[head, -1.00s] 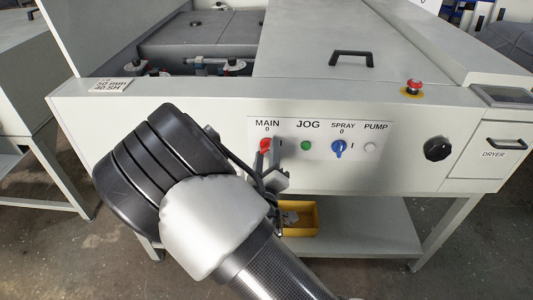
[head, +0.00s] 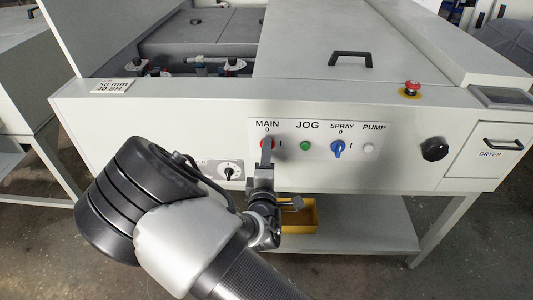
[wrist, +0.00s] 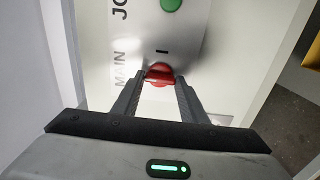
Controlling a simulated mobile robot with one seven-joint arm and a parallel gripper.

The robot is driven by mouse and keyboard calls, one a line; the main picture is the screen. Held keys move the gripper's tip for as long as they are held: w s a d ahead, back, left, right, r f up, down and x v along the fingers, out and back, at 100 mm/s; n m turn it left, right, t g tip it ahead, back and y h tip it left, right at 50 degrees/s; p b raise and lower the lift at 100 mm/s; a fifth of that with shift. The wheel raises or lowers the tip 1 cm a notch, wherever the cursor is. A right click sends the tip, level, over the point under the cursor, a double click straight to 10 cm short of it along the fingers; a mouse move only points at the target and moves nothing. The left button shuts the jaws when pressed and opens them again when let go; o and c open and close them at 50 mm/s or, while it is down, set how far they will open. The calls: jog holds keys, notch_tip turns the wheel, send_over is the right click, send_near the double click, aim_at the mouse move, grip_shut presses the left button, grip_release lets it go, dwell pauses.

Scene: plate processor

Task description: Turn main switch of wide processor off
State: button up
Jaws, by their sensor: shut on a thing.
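The red main switch (head: 262,142) sits under the word MAIN on the front panel of the wide processor (head: 400,125). The 0 mark is above it and the I mark to its right. In the wrist view the red switch (wrist: 160,72) lies between my fingertips, with the I mark just beyond it. My gripper (head: 267,150) reaches the switch from the front and below, and it shows in the wrist view (wrist: 161,78) shut on the red handle. The fingers cover part of the handle in the head view, so its exact angle is hard to tell.
To the right are the green jog button (head: 305,146), the blue spray switch (head: 338,148), the pale pump button (head: 369,149) and a black knob (head: 435,149). A dial (head: 230,171) is at lower left. A yellow bin (head: 300,216) stands on the shelf below.

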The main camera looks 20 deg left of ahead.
dwell(0.6)
jog(key=o, duration=1)
jog(key=shift+o, duration=0.2)
jog(key=v, duration=1.7)
jog(key=shift+s+d+p, duration=0.15)
jog(key=shift+s+p, duration=0.05)
jog(key=shift+p, duration=0.15)
